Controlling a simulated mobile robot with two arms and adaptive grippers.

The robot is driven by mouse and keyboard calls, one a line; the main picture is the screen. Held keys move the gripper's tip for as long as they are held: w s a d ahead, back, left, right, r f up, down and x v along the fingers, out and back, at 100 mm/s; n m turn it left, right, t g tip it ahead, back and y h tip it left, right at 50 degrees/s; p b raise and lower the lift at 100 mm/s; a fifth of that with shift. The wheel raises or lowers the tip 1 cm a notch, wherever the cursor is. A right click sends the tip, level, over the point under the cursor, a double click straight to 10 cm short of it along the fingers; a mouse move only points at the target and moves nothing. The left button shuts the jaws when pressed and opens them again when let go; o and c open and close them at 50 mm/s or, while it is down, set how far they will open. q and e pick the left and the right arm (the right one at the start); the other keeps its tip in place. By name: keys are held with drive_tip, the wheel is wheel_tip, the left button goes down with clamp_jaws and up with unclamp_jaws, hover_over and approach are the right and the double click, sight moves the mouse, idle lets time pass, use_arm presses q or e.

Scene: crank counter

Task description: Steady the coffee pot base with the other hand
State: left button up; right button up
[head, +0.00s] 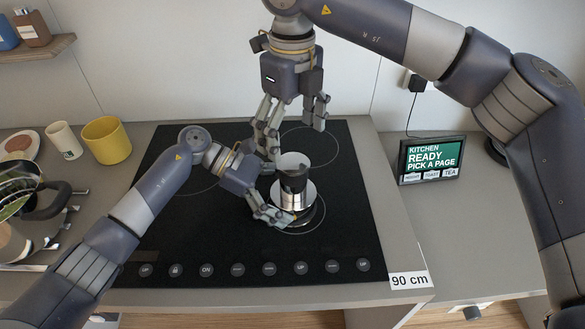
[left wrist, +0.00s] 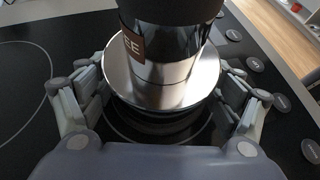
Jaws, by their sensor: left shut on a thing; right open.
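My right gripper (head: 295,135) hangs above the pot, pointing down, open and empty. Part of the pot's left side is hidden by my left gripper.
The cooktop (head: 190,235) has round buttons along its front. A yellow mug (head: 106,140), a white cup (head: 65,144) and a glass pot (head: 22,190) stand at the left. A small screen (head: 431,159) stands at the right.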

use_arm(q)
drive_tip(key=o, duration=1.5)
